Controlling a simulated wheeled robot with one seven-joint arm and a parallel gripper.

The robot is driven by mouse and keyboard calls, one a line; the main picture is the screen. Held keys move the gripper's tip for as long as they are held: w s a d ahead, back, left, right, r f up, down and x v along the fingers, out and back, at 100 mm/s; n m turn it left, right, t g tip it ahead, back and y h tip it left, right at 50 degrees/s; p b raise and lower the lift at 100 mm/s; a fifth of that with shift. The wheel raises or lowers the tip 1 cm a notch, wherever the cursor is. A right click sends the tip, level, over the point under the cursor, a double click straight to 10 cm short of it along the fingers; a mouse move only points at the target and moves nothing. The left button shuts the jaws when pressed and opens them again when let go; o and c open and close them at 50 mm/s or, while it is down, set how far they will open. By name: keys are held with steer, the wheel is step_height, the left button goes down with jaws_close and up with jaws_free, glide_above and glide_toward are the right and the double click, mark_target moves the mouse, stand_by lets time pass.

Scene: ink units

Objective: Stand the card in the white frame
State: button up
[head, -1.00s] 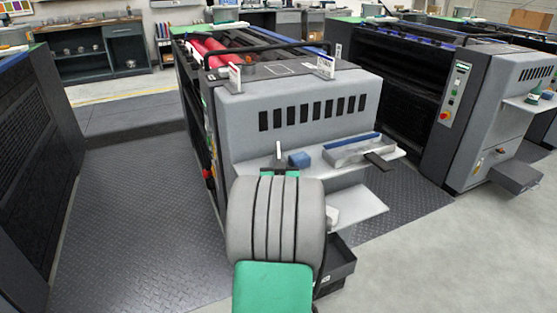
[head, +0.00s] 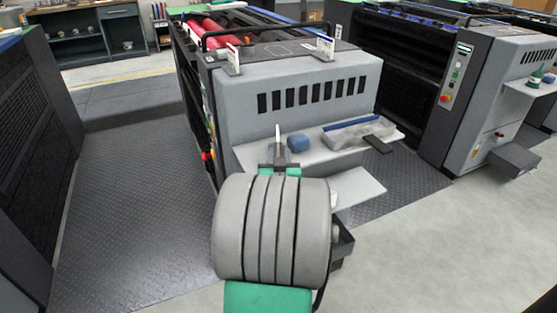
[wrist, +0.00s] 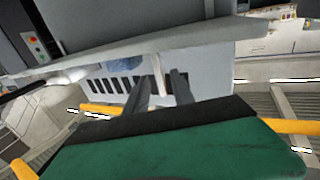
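A thin white card (head: 278,136) stands upright above my gripper (head: 279,165) in the head view, seen nearly edge-on. In the wrist view my gripper (wrist: 161,92) has its two dark fingers on either side of this white strip (wrist: 158,74), so it appears shut on the card. Two small white upright frames stand on top of the grey press, one at the near left corner (head: 233,59) and one to the right (head: 325,47). Both are beyond and above my gripper. I cannot tell whether either is empty. My arm hides part of the press front.
The press (head: 300,90) has a front shelf (head: 345,160) bearing a blue block (head: 298,143), a grey tray (head: 358,134) and a flat black item (head: 377,144). A lower shelf (head: 357,188) juts out beneath. A dark rail (head: 265,35) crosses the press top. Patterned floor (head: 130,215) at left is clear.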

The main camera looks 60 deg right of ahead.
mark_target(278, 132)
steer(key=v, duration=0.5)
steer(key=shift+s, duration=0.1)
steer(key=shift+o, duration=0.4)
steer(key=w+d+r+p, duration=0.2)
steer(key=r+p, duration=0.1)
steer(key=p, duration=0.2)
steer(key=shift+w+d, duration=0.25)
steer(key=shift+d, duration=0.15)
steer(key=x, duration=0.8)
steer(key=shift+d+f, duration=0.15)
steer(key=shift+f, duration=0.05)
jaws_close()
